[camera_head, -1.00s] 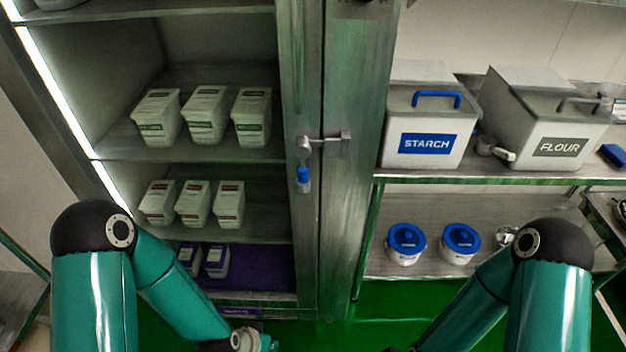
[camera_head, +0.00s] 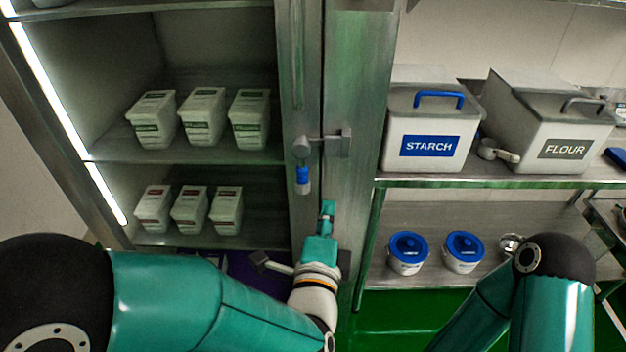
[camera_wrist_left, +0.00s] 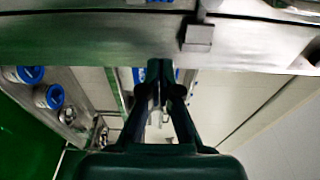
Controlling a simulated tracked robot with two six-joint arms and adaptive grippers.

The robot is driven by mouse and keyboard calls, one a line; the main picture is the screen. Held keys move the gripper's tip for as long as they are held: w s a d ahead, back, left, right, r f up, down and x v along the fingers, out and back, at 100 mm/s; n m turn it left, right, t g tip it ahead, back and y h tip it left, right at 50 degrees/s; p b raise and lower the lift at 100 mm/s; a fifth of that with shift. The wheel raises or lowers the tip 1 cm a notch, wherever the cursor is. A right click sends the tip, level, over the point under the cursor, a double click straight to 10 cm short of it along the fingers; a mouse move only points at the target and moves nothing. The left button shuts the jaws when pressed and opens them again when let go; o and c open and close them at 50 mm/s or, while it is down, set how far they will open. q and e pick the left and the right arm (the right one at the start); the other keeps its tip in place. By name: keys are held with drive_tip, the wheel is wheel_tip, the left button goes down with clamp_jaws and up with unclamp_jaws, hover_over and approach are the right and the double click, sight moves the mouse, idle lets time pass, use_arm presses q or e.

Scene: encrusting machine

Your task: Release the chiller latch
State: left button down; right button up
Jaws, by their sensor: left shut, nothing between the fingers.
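The chiller latch (camera_head: 330,146) is a metal piece on the upright frame beside the open-fronted chiller cabinet. A blue-gripped handle (camera_head: 303,176) hangs straight down from its left end. A metal block of the latch also shows in the left wrist view (camera_wrist_left: 199,36), above and right of the fingertips. My left gripper (camera_head: 327,210) is shut and empty, pointing up in front of the frame, below and slightly right of the blue handle and apart from it. Its closed fingers show in the left wrist view (camera_wrist_left: 158,72). My right gripper is out of view below the picture.
The cabinet shelves (camera_head: 200,158) hold several white tubs. To the right, a starch bin (camera_head: 425,130) and a flour bin (camera_head: 550,140) stand on a shelf above two blue-lidded tubs (camera_head: 408,250). The green floor (camera_head: 400,325) is clear.

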use_arm(q)
drive_tip(key=w, duration=0.3)
drive_tip(key=w+p, duration=0.1)
drive_tip(key=w, duration=0.2)
drive_tip(key=w+d+p, duration=0.1)
drive_tip(key=w, duration=0.2)
drive_tip(key=shift+w+d, duration=0.1)
drive_tip(key=shift+w, duration=0.05)
drive_tip(key=a+p, duration=0.1)
drive_tip(key=a, duration=0.2)
drive_tip(key=shift+a, duration=0.4)
drive_tip(key=shift+a, duration=0.1)
drive_tip(key=shift+d+f, duration=0.1)
drive_tip(key=shift+d, duration=0.1)
